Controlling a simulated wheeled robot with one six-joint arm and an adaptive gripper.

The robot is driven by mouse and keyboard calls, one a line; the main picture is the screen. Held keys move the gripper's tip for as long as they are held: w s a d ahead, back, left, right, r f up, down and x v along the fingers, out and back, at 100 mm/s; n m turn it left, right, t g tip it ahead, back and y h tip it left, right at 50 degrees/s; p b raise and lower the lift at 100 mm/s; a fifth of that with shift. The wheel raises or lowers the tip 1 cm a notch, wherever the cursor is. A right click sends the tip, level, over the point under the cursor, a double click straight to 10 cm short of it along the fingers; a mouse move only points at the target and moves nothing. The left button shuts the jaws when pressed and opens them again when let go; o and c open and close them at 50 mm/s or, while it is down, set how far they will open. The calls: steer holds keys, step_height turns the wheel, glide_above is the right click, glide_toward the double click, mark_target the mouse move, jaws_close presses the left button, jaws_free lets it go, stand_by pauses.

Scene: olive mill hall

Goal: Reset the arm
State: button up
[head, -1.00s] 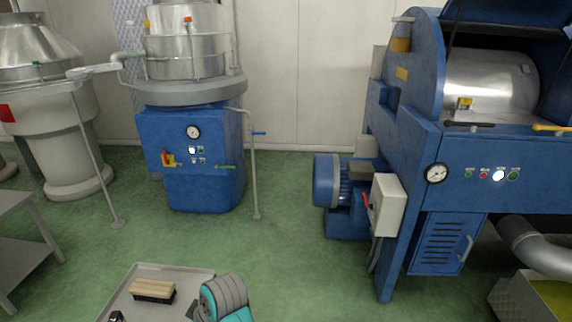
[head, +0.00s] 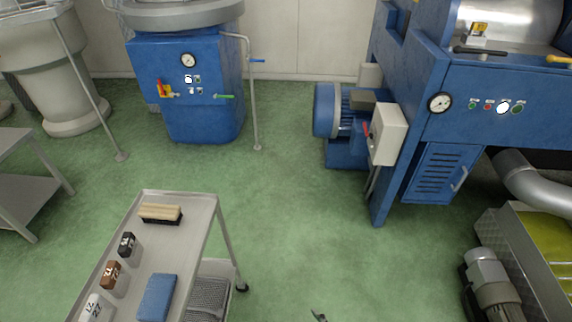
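A small dark piece (head: 319,316) shows at the bottom edge, right of the cart. It may be the tip of my gripper, but too little of it is in the picture to be sure. No other part of my arm shows. Whether the gripper is open or shut, or holds anything, cannot be seen.
A grey cart (head: 205,222) at lower left carries a brush (head: 160,213), a blue cloth-like block (head: 157,297) and several small labelled blocks. Blue machines (head: 188,105) stand behind and at right. A motor (head: 492,285) sits at lower right. Green floor between is clear.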

steer(key=s+d+r+m+t, duration=0.2)
steer(key=s+d, duration=0.4)
steer(key=s, duration=0.1)
steer(key=s+d+r+m+t+h, duration=0.2)
steer(key=s+d+r, duration=0.2)
steer(key=s+r, duration=0.5)
steer(key=s+d+r+m+t+h, duration=0.2)
steer(key=s+d+r, duration=0.1)
steer(key=s+r, duration=0.6)
steer(key=shift+d, duration=0.4)
steer(key=shift+c, duration=0.3)
